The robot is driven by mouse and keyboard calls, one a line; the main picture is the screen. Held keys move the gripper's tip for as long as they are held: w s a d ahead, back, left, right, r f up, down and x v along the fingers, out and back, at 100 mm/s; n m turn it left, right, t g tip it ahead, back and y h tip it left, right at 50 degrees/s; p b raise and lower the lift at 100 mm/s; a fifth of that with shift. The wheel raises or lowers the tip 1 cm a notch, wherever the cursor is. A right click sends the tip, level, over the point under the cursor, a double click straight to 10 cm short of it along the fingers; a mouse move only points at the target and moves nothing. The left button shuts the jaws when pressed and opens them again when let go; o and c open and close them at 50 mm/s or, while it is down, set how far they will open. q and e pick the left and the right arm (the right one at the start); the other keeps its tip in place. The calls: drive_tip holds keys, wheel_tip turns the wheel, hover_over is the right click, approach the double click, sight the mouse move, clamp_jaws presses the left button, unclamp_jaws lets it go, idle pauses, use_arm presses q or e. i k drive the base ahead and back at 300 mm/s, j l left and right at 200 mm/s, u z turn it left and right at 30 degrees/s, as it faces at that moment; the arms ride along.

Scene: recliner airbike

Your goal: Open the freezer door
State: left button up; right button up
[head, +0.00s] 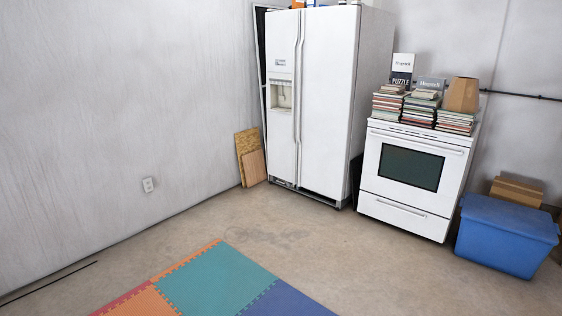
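A white side-by-side fridge-freezer (328,110) stands upright against the back wall, a little right of the middle in the head view. Its narrower left door, the freezer door (281,140), has a dispenser recess (282,95) in it and looks closed. The wider right door (325,150) also looks closed. Two long vertical handles (298,75) run side by side where the doors meet. Neither of my grippers shows in the view, and nothing touches the freezer door.
A white stove (415,175) stacked with books stands right of the fridge, and a blue bin (507,235) is beyond it. Boards (250,158) lean at the left wall. Foam mats (215,280) lie in front; the concrete floor before the fridge is clear.

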sight(283, 36)
drive_tip(key=i+z, duration=0.2)
drive_tip(key=i, duration=2.35)
